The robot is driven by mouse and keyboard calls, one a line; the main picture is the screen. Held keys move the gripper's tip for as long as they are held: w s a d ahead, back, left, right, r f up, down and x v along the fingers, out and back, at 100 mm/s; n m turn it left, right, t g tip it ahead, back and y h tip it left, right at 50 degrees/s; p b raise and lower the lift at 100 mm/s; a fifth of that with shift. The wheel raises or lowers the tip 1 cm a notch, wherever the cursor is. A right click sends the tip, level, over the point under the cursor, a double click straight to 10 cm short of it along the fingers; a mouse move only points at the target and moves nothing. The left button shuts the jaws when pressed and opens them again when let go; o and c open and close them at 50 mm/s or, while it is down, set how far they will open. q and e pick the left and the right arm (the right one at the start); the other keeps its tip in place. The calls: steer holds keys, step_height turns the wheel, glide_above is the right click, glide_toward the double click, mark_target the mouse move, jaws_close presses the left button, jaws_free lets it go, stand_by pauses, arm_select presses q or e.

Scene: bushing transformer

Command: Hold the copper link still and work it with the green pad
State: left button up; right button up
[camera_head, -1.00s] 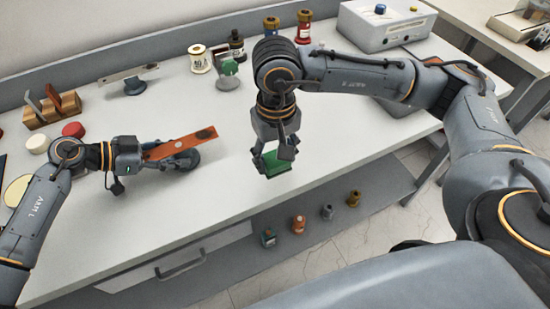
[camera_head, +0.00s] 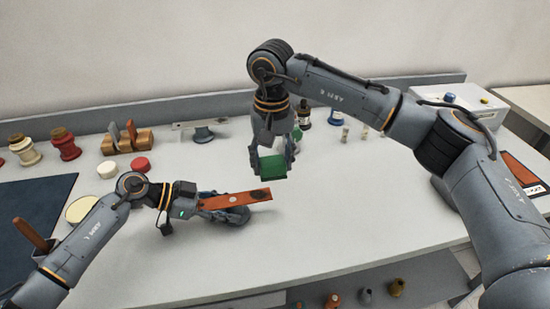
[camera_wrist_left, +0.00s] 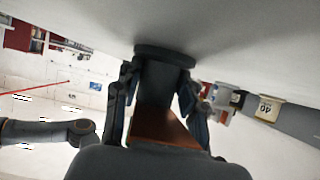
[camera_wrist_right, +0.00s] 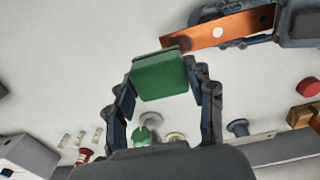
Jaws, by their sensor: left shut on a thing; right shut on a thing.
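The copper link (camera_head: 238,201) is a flat orange-brown bar with a dark patch near its right end. The link also shows in the left wrist view (camera_wrist_left: 165,128) and the right wrist view (camera_wrist_right: 222,30). My right gripper (camera_head: 272,160) points down, shut on the green pad (camera_head: 273,168), a small block also seen in the right wrist view (camera_wrist_right: 158,78). The pad is close to the link's right end; a small gap shows between them.
A dark mat (camera_head: 35,210) lies left; a grey box (camera_head: 462,97) stands back right. The table front is clear.

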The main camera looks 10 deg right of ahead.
mark_target(245, 198)
steer(key=shift+f, duration=2.4)
steer(key=shift+a+f, duration=0.3)
steer(key=shift+f, duration=0.5)
steer(key=shift+s+a+f, duration=0.1)
steer(key=shift+a, duration=3)
arm_select(q)
steer(key=shift+r, duration=0.1)
arm_select(e)
steer(key=d, duration=0.6)
steer(key=shift+d, duration=0.3)
steer(key=shift+d+r, duration=0.1)
steer(key=shift+r, duration=4.15)
arm_select(q)
steer(key=o, duration=1.4)
steer(key=shift+c, duration=0.2)
